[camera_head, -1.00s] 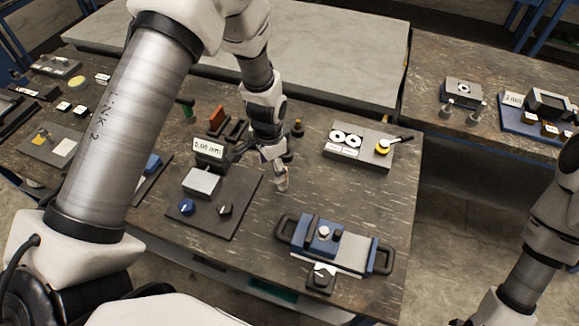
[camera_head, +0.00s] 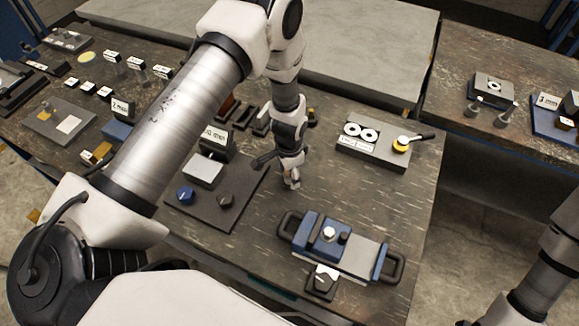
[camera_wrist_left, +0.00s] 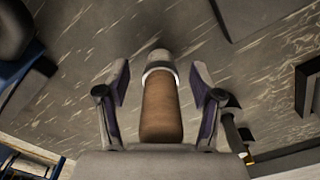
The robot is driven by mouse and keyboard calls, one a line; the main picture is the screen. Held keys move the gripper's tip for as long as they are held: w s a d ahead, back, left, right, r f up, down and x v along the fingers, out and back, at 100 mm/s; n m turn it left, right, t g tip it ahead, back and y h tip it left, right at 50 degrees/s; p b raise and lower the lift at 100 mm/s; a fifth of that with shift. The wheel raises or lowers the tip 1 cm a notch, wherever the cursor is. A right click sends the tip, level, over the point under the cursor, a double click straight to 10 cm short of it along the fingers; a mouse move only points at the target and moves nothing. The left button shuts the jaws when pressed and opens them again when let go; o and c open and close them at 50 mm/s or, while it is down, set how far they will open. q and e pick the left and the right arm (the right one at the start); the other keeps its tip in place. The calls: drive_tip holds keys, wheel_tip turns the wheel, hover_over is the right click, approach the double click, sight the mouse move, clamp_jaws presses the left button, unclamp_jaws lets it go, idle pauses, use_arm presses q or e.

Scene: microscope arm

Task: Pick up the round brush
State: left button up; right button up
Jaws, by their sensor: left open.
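The round brush shows in the left wrist view as a brown handle (camera_wrist_left: 161,110) with a pale ring and a grey end beyond it. It lies between the two fingers of my left gripper (camera_wrist_left: 160,100), which are apart, with a gap on each side of the handle. In the head view my left gripper (camera_head: 292,182) points down over the table, right of the dark plate; I cannot make out the brush there. My right gripper is outside both views; only part of that arm shows at the lower right.
A dark plate (camera_head: 226,213) with a grey block and two knobs is left of the gripper. A blue-and-grey device with black handles (camera_head: 362,250) stands in front. A grey block with two white rings (camera_head: 372,155) is to the right. Bare table (camera_head: 330,195) lies between.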

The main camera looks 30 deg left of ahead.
use_arm(q)
drive_tip(key=shift+w+f, duration=0.15)
drive_tip(key=shift+f, duration=0.2)
drive_tip(key=shift+r, duration=0.1)
clamp_jaws()
drive_tip(key=shift+r+b, duration=0.35)
drive_tip(key=shift+r, duration=0.15)
wheel_tip(320, 180, up, 8)
drive_tip(key=shift+f+b, duration=0.1)
drive_tip(key=shift+b, duration=0.95)
drive_tip(key=shift+r, duration=0.6)
